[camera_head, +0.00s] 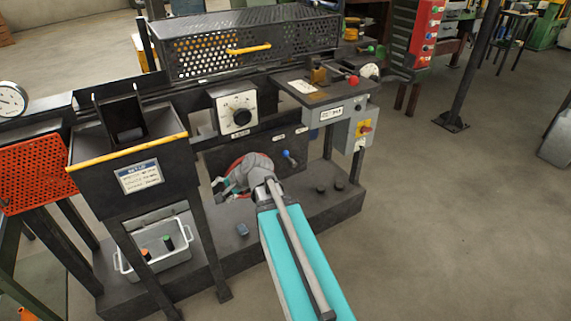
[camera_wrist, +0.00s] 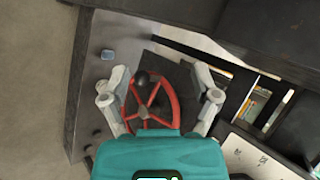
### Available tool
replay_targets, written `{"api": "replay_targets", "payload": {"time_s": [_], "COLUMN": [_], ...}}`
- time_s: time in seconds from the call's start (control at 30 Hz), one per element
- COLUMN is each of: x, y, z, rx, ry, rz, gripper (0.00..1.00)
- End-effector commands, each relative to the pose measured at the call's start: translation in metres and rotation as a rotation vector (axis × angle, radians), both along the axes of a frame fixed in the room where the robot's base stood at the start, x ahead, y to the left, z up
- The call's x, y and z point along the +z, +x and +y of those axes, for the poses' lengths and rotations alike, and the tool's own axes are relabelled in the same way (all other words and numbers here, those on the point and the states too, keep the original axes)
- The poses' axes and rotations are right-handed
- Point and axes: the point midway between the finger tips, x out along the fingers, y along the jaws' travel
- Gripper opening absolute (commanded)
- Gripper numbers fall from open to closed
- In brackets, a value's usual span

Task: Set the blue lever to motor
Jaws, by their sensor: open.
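The blue lever (camera_head: 288,155) is a short lever with a blue knob on the dark front panel of the machine, right of my gripper in the head view. Labels sit on the panel near it, too small to read. I cannot make out the lever in the wrist view. My gripper (camera_head: 226,186) is in front of the panel, left of the lever and apart from it. In the wrist view my gripper (camera_wrist: 160,72) is open, its fingers spread on both sides of a red handwheel (camera_wrist: 173,105) with a black knob. Whether they touch it I cannot tell.
Above are a black dial (camera_head: 240,114) on a white plate and a red-knobbed lever (camera_head: 353,80). A grey box with a red-and-yellow switch (camera_head: 365,128) is at right. A hopper (camera_head: 108,181) and a grey bin (camera_head: 178,268) are at left.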

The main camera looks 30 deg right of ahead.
Motion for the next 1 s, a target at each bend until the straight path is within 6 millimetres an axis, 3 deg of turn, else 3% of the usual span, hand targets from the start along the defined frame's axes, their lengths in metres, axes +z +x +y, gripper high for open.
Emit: {"api": "replay_targets", "payload": {"time_s": [0.03, 0.5, 1.0], "x": [-0.014, -0.044, -0.078], "y": [0.006, 0.043, 0.046], "z": [-0.01, -0.098, -0.228], "rx": [-0.052, -0.527, -0.97], "ry": [0.043, 0.517, 1.095], "rz": [-0.014, -0.14, -0.278], "gripper": [0.79, 0.79, 0.79]}}
